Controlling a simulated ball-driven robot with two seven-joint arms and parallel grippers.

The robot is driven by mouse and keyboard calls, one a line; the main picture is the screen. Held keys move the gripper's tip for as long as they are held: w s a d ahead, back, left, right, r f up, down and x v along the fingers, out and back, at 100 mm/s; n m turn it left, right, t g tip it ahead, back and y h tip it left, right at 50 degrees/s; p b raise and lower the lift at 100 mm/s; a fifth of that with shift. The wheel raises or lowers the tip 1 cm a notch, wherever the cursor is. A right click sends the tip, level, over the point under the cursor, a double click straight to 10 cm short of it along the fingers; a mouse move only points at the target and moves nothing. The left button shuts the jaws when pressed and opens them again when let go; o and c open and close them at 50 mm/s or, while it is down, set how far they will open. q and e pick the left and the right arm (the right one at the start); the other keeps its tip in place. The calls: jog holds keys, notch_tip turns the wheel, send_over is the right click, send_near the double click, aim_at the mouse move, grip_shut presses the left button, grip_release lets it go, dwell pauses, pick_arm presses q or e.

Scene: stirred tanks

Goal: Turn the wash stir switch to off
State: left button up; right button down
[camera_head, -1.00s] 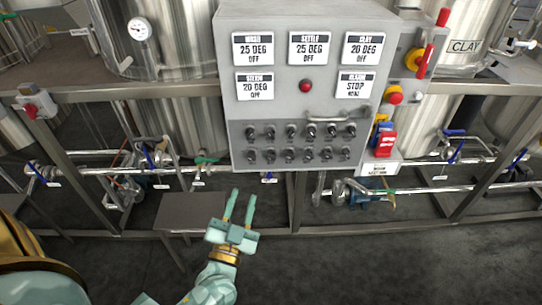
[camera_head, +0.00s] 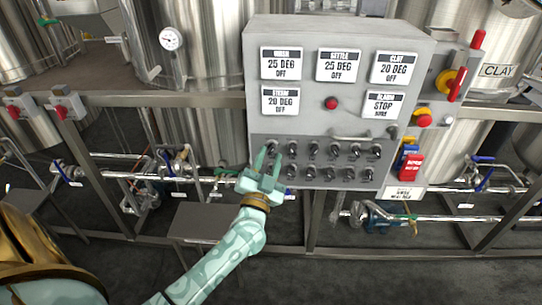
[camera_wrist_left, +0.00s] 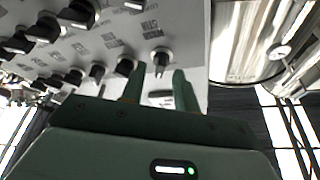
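The wash stir switch (camera_head: 257,145) is a small dark knob at the left end of the upper switch row on the grey control panel (camera_head: 318,127). In the left wrist view the knob (camera_wrist_left: 162,58) sits under a blurred label, just beyond my fingertips and roughly in line with the gap. Its setting cannot be read. My left gripper (camera_head: 268,158) is open and empty, with its two fingers apart in front of the panel's left switches; its fingers also show in the left wrist view (camera_wrist_left: 158,78). Contact with the knob cannot be told. My right gripper is not in view.
Several similar knobs (camera_head: 332,150) fill two close rows. Above them are the wash display (camera_head: 281,63), reading 25 DEG OFF, and a red button (camera_head: 331,103). A handle (camera_head: 351,138) sticks out above the right knobs. A metal table (camera_head: 200,222) stands low on the left.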

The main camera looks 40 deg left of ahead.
pick_arm(q)
jog(key=shift+x, duration=0.85)
grip_shut()
